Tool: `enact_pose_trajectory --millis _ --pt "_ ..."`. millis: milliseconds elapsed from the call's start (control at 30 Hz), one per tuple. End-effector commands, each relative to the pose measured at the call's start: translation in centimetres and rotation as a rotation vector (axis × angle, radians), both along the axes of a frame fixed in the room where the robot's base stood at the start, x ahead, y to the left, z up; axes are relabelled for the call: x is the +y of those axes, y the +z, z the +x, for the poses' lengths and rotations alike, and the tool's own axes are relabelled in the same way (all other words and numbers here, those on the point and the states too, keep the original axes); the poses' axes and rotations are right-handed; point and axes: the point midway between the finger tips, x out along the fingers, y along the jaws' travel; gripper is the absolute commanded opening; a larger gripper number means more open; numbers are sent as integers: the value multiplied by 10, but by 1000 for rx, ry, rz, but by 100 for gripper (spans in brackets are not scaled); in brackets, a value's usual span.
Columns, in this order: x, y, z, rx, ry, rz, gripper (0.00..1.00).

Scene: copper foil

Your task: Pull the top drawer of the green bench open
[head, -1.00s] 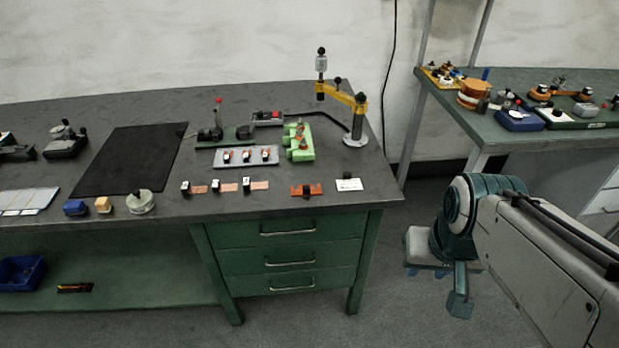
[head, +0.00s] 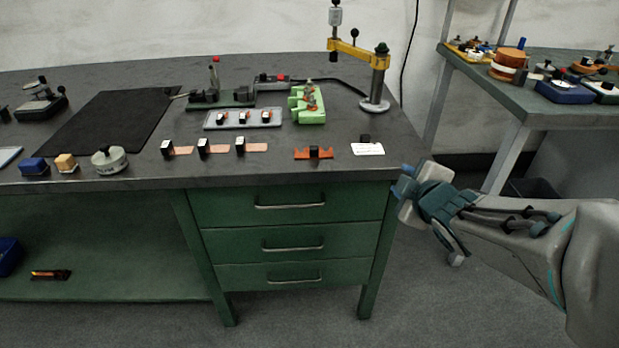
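The green bench (head: 100,251) has a dark top and a stack of three green drawers under its right part. The top drawer (head: 225,207) is shut, flush with the drawers below it. Its silver bar handle (head: 290,206) runs level across the front. My gripper (head: 402,180) is at the bench's right front corner, right of the top drawer and apart from the handle. It is turned toward the bench, and its fingers are too small and partly hidden to tell whether they are open.
The middle drawer (head: 235,244) and bottom drawer (head: 240,277) are shut. Small parts, a black mat (head: 105,125) and a yellow-armed stand (head: 360,50) are on the bench top. A second bench (head: 520,95) stands at the right. The floor before the drawers is clear.

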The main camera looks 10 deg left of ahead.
Motion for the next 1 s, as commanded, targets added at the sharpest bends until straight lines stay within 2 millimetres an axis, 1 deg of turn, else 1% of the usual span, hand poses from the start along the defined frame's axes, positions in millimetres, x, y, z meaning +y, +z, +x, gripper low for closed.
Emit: enact_pose_trajectory --millis 33,133,200,333,400,500,633,767,867,1000 --pt "16 -32 2 -45 97 -26 32" --pt "47 -56 -1 -145 293 -67 32" --pt "68 -72 -7 -212 424 -83 32" --pt "98 -95 -24 -316 627 -90 32" --pt "109 -103 -34 -359 707 -83 32" --pt "119 -109 -44 -401 784 -75 32" --pt "127 -111 -48 -425 829 -67 32" --pt "139 -113 -43 -429 837 -67 32" --pt "155 -117 -34 -428 837 -66 32" --pt "181 -122 -18 -427 835 -64 32"
